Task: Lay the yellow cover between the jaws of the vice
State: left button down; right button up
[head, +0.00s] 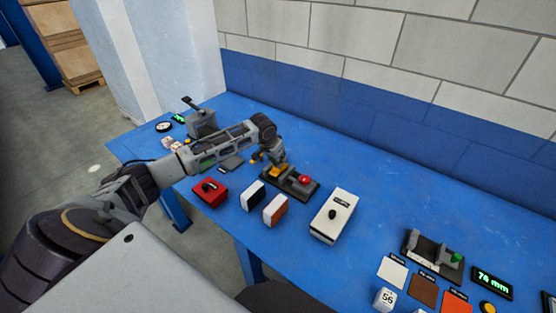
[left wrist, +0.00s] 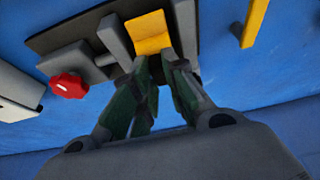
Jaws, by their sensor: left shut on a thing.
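The vice (head: 290,184) is a dark base with grey jaws and a red knob (head: 304,180), standing mid-table in the head view. In the left wrist view its jaws (left wrist: 115,42) and red knob (left wrist: 68,86) show at the upper left. The yellow cover (left wrist: 149,30) lies in the gap between the two grey jaws there; whether it rests on the base I cannot tell. It also shows in the head view (head: 277,172). My left gripper (left wrist: 158,62) is shut on the cover's near edge. My right gripper is not in view.
A second vice with a green knob (head: 456,257) stands at right. A yellow bar (left wrist: 255,22) is near the gripper.

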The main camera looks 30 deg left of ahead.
pick_arm(q)
jog(key=shift+f, duration=0.3)
dwell(0.5)
jog(key=shift+f, duration=0.35)
jog(key=shift+p, duration=0.35)
dwell(0.4)
jog(key=shift+p, duration=0.35)
jog(key=shift+f, duration=0.15)
dwell(0.7)
jog(key=shift+f+p, duration=0.3)
jog(key=shift+p, duration=0.15)
jog(key=c, duration=1.4)
grip_release()
jog(key=shift+o, duration=0.5)
